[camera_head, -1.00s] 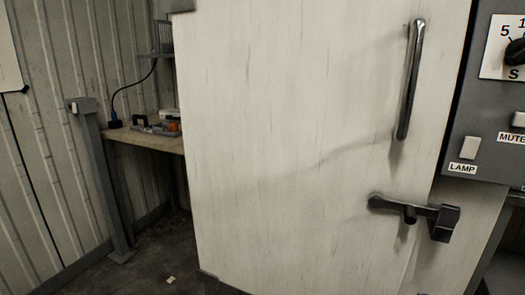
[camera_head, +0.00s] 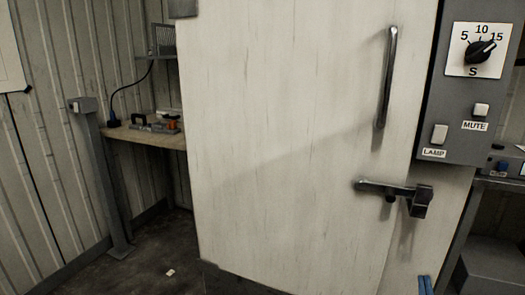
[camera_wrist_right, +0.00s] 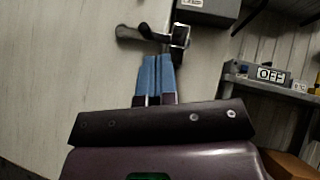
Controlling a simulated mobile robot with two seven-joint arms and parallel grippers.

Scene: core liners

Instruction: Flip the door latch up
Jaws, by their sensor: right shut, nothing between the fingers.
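The dark metal door latch (camera_head: 385,187) is a lever lying nearly level across the lower right of the pale door (camera_head: 290,130). Its right end sits at a dark bracket (camera_head: 421,202) by the door's edge. My right gripper (camera_head: 425,281) shows only as blue fingertips at the bottom edge, below the bracket. In the right wrist view the latch (camera_wrist_right: 140,32) lies just beyond the blue fingers (camera_wrist_right: 158,60), which are shut and empty. Whether they touch the latch or bracket cannot be told. My left gripper is not in view.
A vertical door handle (camera_head: 387,78) is above the latch. A grey control panel (camera_head: 475,110) with a dial and LAMP and MUTE switches is at the right. A wooden bench (camera_head: 150,134) and a grey post (camera_head: 106,185) stand at the left.

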